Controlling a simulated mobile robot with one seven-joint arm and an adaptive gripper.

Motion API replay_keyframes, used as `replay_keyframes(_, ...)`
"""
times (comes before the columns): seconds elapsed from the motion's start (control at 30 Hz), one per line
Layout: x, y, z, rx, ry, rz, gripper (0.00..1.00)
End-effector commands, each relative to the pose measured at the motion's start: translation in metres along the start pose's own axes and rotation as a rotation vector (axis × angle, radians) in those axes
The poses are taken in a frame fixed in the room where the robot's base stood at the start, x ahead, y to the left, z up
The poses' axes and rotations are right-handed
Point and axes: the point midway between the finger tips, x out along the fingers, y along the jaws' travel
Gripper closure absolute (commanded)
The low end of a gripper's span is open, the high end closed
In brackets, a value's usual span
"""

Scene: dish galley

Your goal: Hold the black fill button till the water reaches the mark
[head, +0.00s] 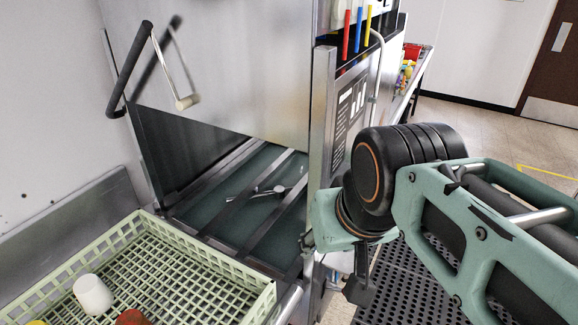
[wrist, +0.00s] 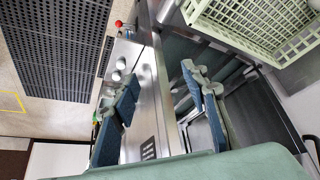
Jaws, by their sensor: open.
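In the head view the steel machine's hood (head: 230,70) is raised over a wash tank (head: 215,205) with a dark green floor or water surface; I cannot tell which. Metal bars and a spray arm (head: 262,192) lie across it. No level mark can be made out. My gripper (wrist: 160,78) is open and empty in the wrist view, with its two fingers apart above the machine's front panel (wrist: 146,95). In the head view it is mostly hidden behind my wrist. Pale round knobs (wrist: 120,65) and a red knob (wrist: 118,23) show on the panel. I cannot pick out the black fill button.
A pale green rack (head: 210,283) with a white cup (head: 93,294) and a red-brown item (head: 132,317) stands left of the tank. A black perforated mat (head: 400,285) lies on the floor. Coloured tubes (head: 357,28) stand on the machine's side.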

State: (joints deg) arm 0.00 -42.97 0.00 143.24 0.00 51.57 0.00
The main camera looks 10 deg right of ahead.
Motion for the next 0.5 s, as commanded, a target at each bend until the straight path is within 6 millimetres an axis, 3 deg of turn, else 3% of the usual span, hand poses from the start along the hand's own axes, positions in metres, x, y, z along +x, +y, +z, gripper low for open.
replay_keyframes(0.07,0.0000,0.0000,0.0000,0.000,0.000,0.000,0.70)
replay_keyframes(0.33,0.0000,0.0000,0.0000,0.000,0.000,0.000,0.99)
replay_keyframes(0.5,0.0000,0.0000,0.0000,0.000,0.000,0.000,1.00)
